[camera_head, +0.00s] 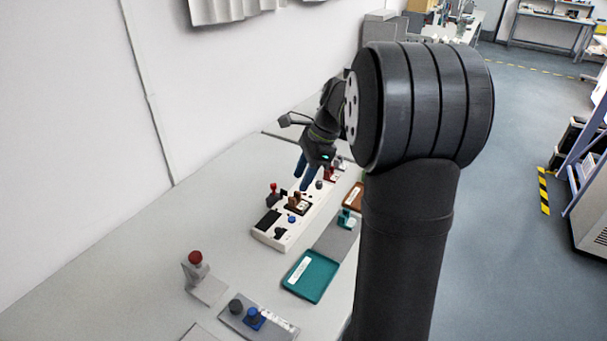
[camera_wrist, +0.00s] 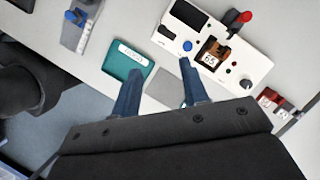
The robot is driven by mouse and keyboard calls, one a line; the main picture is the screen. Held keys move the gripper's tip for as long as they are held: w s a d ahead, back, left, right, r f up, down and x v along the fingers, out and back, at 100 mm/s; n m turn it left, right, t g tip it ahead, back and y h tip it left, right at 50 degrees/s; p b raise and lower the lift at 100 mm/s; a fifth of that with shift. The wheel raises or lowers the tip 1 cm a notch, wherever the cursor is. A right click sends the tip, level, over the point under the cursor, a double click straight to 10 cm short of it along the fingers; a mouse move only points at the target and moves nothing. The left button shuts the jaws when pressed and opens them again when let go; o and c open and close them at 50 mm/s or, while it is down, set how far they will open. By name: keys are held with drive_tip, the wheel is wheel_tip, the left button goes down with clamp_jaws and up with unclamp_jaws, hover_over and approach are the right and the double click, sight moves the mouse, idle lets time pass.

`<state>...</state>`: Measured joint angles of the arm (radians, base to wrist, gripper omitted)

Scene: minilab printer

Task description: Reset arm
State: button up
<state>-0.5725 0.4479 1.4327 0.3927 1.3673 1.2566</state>
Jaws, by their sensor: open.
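My gripper (camera_head: 303,180) hangs over the white control panel on the table in the head view. In the wrist view its two blue fingers (camera_wrist: 160,75) are spread apart, with nothing between them. The left finger overlaps the teal tray in the picture, and the right one ends just below the panel's blue button. The white panel (camera_head: 262,236) bears a dark screen, a blue button, a red-topped lever and a brown block labelled 65 (camera_wrist: 212,55). The gripper hides part of the panel in the head view.
A labelled teal tray (camera_head: 322,291) and a grey pad (camera_head: 331,243) lie beside the panel. A red-topped stand (camera_head: 197,275) and a grey plate with dark and blue knobs (camera_head: 245,318) are nearer. A wall borders the left. The table at left is bare.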

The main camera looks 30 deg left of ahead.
sight(278, 230)
idle(0.3)
drive_tip(key=x, duration=1.7)
drive_tip(key=shift+f, duration=0.25)
drive_tip(key=shift+w, duration=0.1)
